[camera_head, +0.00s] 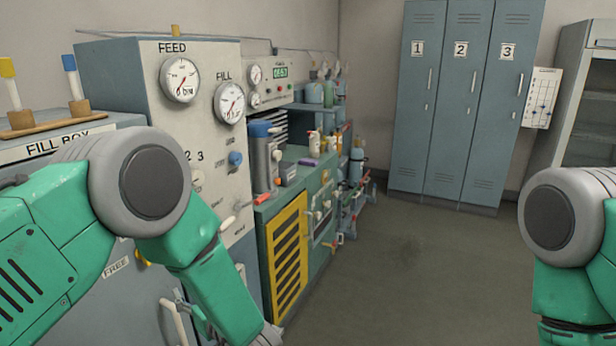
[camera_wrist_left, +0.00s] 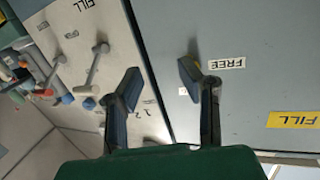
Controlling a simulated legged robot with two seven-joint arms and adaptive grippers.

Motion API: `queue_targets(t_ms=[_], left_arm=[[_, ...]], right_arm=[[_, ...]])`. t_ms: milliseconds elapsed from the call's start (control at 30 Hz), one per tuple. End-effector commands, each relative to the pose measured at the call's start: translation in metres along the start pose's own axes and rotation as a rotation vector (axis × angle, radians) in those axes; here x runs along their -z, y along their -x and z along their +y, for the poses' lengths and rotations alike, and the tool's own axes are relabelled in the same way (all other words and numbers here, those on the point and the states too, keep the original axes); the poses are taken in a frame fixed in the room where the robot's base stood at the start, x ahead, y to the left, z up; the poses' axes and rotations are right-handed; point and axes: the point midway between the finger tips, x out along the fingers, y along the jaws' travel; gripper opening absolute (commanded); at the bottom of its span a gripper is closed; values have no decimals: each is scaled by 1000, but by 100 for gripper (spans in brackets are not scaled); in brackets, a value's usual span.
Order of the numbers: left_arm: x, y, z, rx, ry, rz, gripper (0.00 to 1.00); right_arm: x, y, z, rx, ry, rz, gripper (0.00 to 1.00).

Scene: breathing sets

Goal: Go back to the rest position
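My left arm comes in from the left in the head view, and its gripper is below the picture's edge. In the left wrist view my left gripper (camera_wrist_left: 160,88) is open, with its two dark fingers apart and nothing held between them. Behind it are the grey fill box front (camera_wrist_left: 245,90) with a FREE label (camera_wrist_left: 225,63) and the pale panel (camera_wrist_left: 70,30) with levers. A small yellow part shows behind the right finger, mostly hidden. My right arm is at the right edge of the head view; its gripper is out of view.
The FEED gauge (camera_head: 179,79) and FILL gauge (camera_head: 229,102) sit on the tall cabinet. Tubes with yellow and blue caps stand in a wooden rack (camera_head: 45,121) on the fill box. Lockers (camera_head: 461,100) stand at the back. The floor (camera_head: 400,270) between my arms is clear.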

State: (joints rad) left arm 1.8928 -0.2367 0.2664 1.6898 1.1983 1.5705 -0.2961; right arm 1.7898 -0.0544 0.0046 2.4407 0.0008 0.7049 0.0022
Motion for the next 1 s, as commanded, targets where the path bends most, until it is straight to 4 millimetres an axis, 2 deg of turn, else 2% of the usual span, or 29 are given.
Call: queue_targets(t_ms=[33,67,100,200,267,300,400,500,600,667,800,1000], left_arm=[[-31,-3,-11,-106,-67,-73,32],[-50,-2,-18,-174,-108,-129,32],[-77,3,-28,-265,-163,-213,32],[-139,30,-66,-444,-298,-444,32],[-167,52,-94,-521,-372,-580,32],[-183,68,-115,-562,-418,-671,32],[-211,110,-167,-638,-525,-883,32],[-224,146,-213,-686,-607,-1058,32],[-227,173,-247,-712,-663,-1183,32],[-227,184,-260,-721,-686,-1232,32],[-227,196,-274,-732,-709,-1283,32],[-227,196,-274,-733,-709,-1284,32]], right_arm=[[0,-1,0,0,0,0,0],[0,-1,0,0,0,-1,0],[0,-2,0,0,0,-1,0],[0,-3,0,0,0,-1,0],[0,-3,0,0,0,-1,0],[-1,-3,0,0,0,-1,0],[-1,-4,0,0,0,-1,0],[-1,-4,0,0,0,-1,0],[-1,-5,0,0,0,-1,0],[-1,-5,0,0,0,-1,0],[0,-5,0,0,0,0,0],[0,-5,0,0,0,0,0]])
